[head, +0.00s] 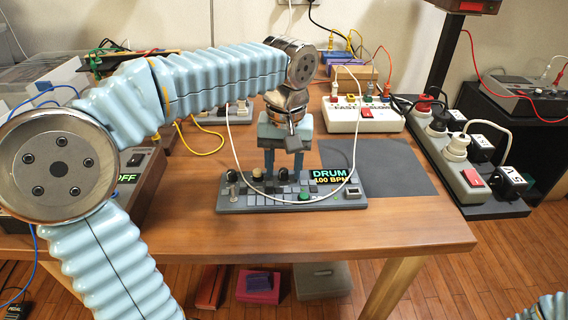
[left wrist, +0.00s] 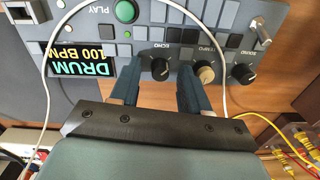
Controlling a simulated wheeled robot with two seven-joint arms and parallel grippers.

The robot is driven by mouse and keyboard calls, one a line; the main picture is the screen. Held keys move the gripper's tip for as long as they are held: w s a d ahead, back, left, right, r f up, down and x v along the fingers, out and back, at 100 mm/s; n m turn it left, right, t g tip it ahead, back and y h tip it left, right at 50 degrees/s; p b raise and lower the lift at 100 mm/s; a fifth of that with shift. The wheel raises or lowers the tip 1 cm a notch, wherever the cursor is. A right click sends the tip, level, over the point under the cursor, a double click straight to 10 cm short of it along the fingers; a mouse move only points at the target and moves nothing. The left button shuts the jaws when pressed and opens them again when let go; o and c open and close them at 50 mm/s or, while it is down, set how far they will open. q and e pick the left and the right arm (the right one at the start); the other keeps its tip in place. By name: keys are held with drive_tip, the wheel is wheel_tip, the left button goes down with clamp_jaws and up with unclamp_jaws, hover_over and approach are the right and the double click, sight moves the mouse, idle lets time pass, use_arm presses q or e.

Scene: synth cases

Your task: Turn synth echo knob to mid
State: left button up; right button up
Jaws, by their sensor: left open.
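The synth (head: 225,206) lies on the wooden table, with a lit display (head: 330,176) reading DRUM 100 BPM. Its black echo knob (left wrist: 160,70) shows under the ECHO label in the left wrist view, beside a tan tempo knob (left wrist: 204,76) and another black knob (left wrist: 243,73). My left gripper (head: 277,172) points down over the synth's back row of knobs. It is open, and in the left wrist view its blue fingers (left wrist: 162,78) appear on either side of the echo knob. I cannot tell whether they touch it. My right gripper is out of view.
A white cable (head: 233,150) loops around the gripper and over the synth. A white power strip (head: 350,115) stands behind, and a grey strip with plugs (head: 440,160) is at the right. A dark mat (head: 385,170) beside the synth is bare.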

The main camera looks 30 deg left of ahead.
use_arm(q)
clamp_jaws()
drive_tip(key=shift+m, duration=0.3)
